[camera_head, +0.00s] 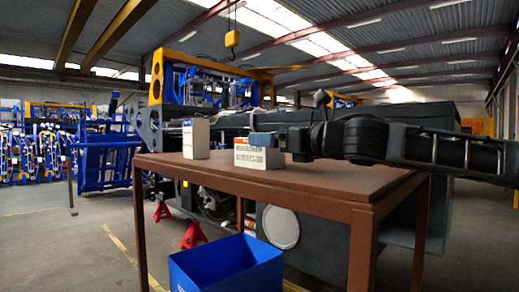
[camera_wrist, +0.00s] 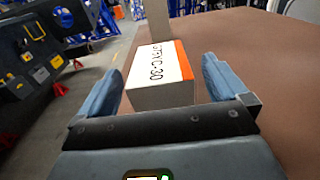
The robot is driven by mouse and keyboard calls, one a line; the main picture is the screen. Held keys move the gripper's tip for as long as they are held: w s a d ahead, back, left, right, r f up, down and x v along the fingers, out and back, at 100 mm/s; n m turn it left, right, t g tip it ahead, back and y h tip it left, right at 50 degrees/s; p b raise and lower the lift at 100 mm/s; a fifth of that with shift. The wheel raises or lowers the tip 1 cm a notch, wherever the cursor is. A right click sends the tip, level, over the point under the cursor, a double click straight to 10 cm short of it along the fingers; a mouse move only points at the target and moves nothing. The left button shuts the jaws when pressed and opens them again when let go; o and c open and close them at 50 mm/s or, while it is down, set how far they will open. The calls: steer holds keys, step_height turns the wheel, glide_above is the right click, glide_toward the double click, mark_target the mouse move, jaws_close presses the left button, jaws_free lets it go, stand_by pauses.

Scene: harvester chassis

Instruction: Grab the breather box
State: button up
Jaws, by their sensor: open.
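A white box with an orange band and grey sides (camera_head: 258,156) stands on the brown table. In the wrist view this box (camera_wrist: 162,74) lies between my two blue fingers, with black print ending in "C-30" on its white face. My gripper (camera_wrist: 160,72) is open around it, with a gap visible on each side. In the head view my gripper (camera_head: 264,139) reaches in from the right at the box's upper part. A second, taller pale box (camera_head: 196,138) stands to the left; its lower part (camera_wrist: 159,20) shows beyond the first box. I cannot tell from the print which is the breather box.
The brown table (camera_head: 330,180) is bare to the right of the boxes. A blue bin (camera_head: 227,265) stands on the floor in front of it. The large dark machine (camera_head: 420,115) and blue-yellow frames stand behind.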

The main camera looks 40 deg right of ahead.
steer(key=shift+w+a+p, duration=0.1)
steer(key=shift+w+p, duration=0.35)
steer(key=shift+w, duration=1.35)
steer(key=c, duration=1.1)
steer(key=shift+r, duration=0.1)
